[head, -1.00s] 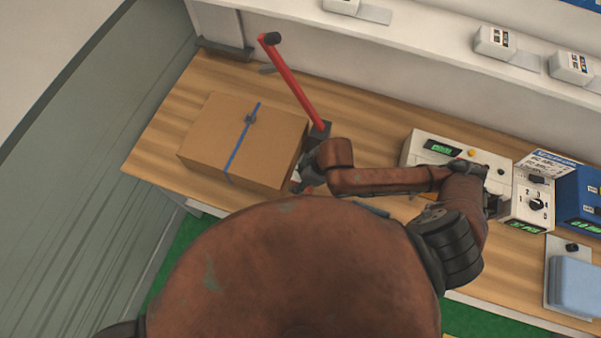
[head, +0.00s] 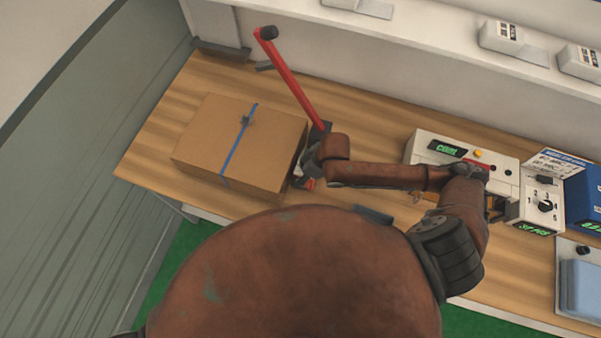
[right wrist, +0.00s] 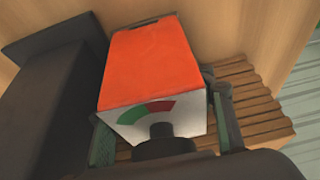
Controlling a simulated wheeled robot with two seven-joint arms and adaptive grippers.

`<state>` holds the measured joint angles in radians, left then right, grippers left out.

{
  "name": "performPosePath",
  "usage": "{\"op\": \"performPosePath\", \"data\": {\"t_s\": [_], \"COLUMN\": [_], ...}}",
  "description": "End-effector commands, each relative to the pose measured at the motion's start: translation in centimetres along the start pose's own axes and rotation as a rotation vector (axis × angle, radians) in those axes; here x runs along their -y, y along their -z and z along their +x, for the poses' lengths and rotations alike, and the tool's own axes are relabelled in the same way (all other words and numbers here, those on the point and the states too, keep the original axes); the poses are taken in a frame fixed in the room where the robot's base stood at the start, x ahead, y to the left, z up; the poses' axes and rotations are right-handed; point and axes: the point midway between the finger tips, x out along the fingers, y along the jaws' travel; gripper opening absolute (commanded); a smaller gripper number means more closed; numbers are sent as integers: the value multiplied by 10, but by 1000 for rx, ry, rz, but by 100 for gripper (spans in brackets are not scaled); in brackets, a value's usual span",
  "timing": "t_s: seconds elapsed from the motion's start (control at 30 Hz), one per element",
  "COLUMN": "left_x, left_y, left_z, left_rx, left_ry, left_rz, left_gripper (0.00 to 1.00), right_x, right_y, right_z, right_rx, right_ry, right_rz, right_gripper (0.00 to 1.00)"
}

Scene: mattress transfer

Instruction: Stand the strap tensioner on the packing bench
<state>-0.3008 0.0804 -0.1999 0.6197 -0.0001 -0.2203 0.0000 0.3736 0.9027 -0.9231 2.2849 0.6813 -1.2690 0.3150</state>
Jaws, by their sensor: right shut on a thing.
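The strap tensioner appears to be the orange-red block with a white face and a green-and-red gauge, filling the middle of the right wrist view (right wrist: 152,62). My right gripper (right wrist: 163,135) is shut on it, with a green-lined finger on each side. In the head view my right gripper (head: 303,173) is low at the right side of the carton, mostly hidden by my arm. Only a small red-and-white bit of the tensioner (head: 308,184) shows there. I cannot tell whether its underside touches the bench (head: 375,135). My left gripper is not in view.
A strapped carton (head: 215,150) stands just left of the gripper. A long red lever (head: 290,80) with a dark base rises behind it. A white device with a green display (head: 430,146) stands to the right. Bare wood lies between lever and device.

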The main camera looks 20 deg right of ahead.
Motion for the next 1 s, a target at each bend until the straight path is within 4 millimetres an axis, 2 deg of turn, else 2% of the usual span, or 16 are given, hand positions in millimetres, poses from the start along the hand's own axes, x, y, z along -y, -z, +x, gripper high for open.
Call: {"op": "performPosePath", "data": {"t_s": [0.37, 0.4, 0.47, 0.8, 1.0], "left_x": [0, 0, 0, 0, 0], "left_y": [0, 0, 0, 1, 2], "left_z": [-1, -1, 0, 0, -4], "left_rx": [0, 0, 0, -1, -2], "left_ry": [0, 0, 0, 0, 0], "left_rz": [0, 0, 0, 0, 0], "left_gripper": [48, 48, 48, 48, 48], "right_x": [0, 0, 0, 0, -1], "right_y": [0, -2, -2, 0, 0], "right_z": [3, 4, 4, 2, -26], "right_rx": [-4, -1, -1, -2, -2], "right_ry": [-1, 0, 0, -1, -3], "right_rz": [-2, -1, -1, -2, -3], "right_gripper": [0, 52, 56, 57, 57]}}
